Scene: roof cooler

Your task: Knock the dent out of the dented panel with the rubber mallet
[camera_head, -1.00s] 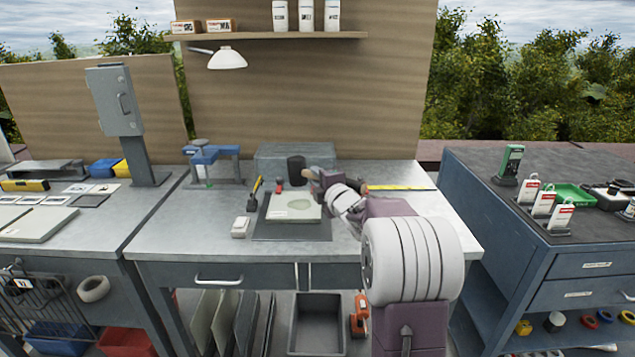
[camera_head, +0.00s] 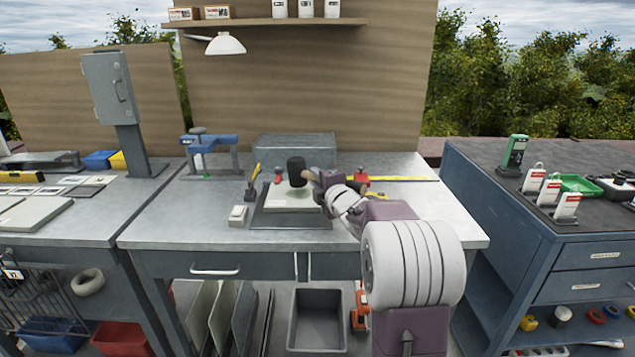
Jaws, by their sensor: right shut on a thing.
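The pale panel (camera_head: 285,203) lies flat on a dark grey mat (camera_head: 288,221) at the middle of the workbench. The rubber mallet has a black cylindrical head (camera_head: 296,172) and a light wooden handle. My right gripper (camera_head: 318,180) is shut on the mallet's handle, to the right of the head. The head is over the panel's back part and overlaps its far edge in the picture. I cannot tell whether it touches the panel. The dent is not clearly visible now. My left gripper is not in view.
A yellow-and-black tool (camera_head: 253,184) and a small white block (camera_head: 238,215) are left of the mat. A blue clamp (camera_head: 210,142) stands at the back left, and a grey box (camera_head: 305,147) behind the mallet. The bench's front right (camera_head: 445,220) is clear.

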